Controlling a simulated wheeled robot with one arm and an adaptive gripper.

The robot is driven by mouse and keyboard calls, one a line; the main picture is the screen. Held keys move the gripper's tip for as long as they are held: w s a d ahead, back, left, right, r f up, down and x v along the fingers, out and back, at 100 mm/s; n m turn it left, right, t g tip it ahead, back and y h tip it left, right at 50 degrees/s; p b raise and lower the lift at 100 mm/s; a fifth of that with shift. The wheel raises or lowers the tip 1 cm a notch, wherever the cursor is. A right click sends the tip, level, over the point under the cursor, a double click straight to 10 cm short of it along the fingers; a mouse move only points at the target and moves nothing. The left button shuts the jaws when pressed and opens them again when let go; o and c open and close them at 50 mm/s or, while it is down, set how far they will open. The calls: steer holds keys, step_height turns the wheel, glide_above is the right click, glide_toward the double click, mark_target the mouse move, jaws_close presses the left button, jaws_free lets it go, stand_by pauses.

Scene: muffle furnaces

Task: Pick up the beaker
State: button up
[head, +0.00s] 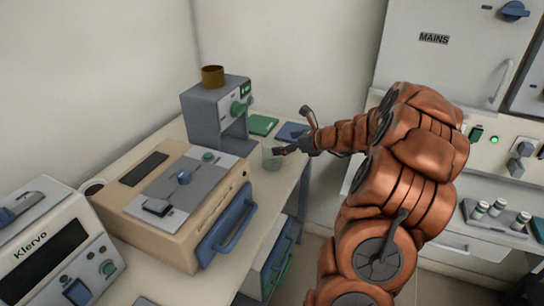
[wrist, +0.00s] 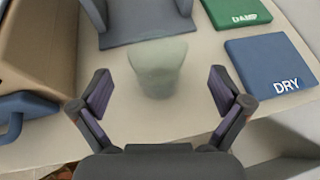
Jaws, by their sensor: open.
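The beaker (head: 271,157) is a clear, faintly green glass vessel standing on the bench near its front edge, in front of the grey machine. In the wrist view the beaker (wrist: 157,68) stands upright, straight ahead between and slightly beyond my fingertips. My gripper (wrist: 160,95) is open, one finger on each side, with nothing held. In the head view my gripper (head: 290,148) reaches in from the right, close beside the beaker. The fingers appear apart from the glass.
A grey machine (head: 216,117) with a brown cup (head: 212,76) on top stands behind the beaker. A beige furnace (head: 165,235) with a blue handle is at left. A green DAMP pad (wrist: 239,13) and a blue DRY pad (wrist: 272,70) lie at right in the wrist view.

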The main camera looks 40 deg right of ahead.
mark_target(264, 144)
steer(key=shift+a+x, duration=0.15)
steer(key=shift+x, duration=1.2)
steer(key=shift+a+x, duration=0.1)
steer(key=shift+x, duration=1.2)
steer(key=shift+r, duration=0.15)
steer(key=shift+c, duration=0.3)
steer(key=c, duration=1.2)
steer(key=shift+r, duration=0.1)
